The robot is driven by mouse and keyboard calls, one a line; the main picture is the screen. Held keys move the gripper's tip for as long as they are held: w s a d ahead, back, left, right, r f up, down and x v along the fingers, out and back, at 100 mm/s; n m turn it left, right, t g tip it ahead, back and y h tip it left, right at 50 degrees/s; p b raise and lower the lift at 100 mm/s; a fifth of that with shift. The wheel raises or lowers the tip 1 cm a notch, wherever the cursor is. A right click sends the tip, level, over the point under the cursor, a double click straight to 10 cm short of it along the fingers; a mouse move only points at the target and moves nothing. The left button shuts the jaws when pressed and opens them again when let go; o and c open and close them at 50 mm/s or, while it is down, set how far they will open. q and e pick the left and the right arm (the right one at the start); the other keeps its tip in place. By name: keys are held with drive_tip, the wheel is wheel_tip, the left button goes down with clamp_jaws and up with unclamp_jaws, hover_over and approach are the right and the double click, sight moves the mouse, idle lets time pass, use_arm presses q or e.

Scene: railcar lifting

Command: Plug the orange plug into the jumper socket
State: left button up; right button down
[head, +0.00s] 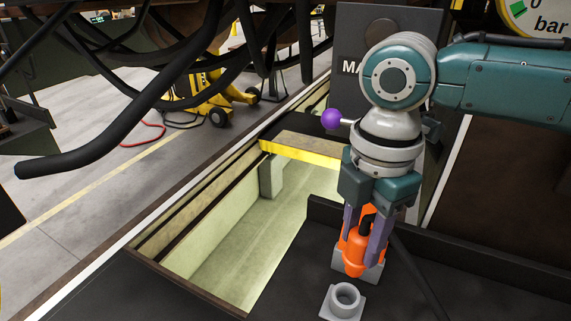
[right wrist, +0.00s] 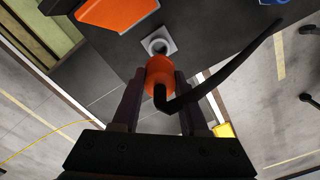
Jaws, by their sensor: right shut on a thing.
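My right gripper (head: 359,250) is shut on the orange plug (head: 354,262) and holds it nose down, with a black cable at its back. A grey ring-shaped socket (head: 345,300) on a square plate sits on the dark surface, just below and slightly left of the plug in the head view. In the right wrist view the orange plug (right wrist: 160,72) lies between the two fingers, and the socket (right wrist: 159,46) shows just beyond its nose. The plug and socket look apart; the exact gap is hard to tell. My left gripper is not in view.
A grey block (head: 342,268) stands behind the plug. A raised dark edge (head: 450,255) runs behind it. A pit (head: 240,235) with a yellow-edged step opens to the left. Black hoses (head: 110,140) hang at upper left. The black cable (right wrist: 235,72) trails from the plug.

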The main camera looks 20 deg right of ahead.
sight(354, 263)
drive_tip(key=shift+w+f+b, duration=0.1)
drive_tip(key=shift+f+b, duration=1.8)
drive_tip(key=shift+f, duration=1)
drive_tip(key=shift+r+p, duration=0.1)
drive_tip(key=shift+p, duration=0.4)
drive_tip(key=shift+f, duration=0.5)
drive_tip(key=shift+f+b, duration=1.35)
drive_tip(key=shift+f, duration=0.3)
drive_tip(key=shift+c, duration=1.8)
unclamp_jaws()
drive_tip(key=shift+r, duration=0.1)
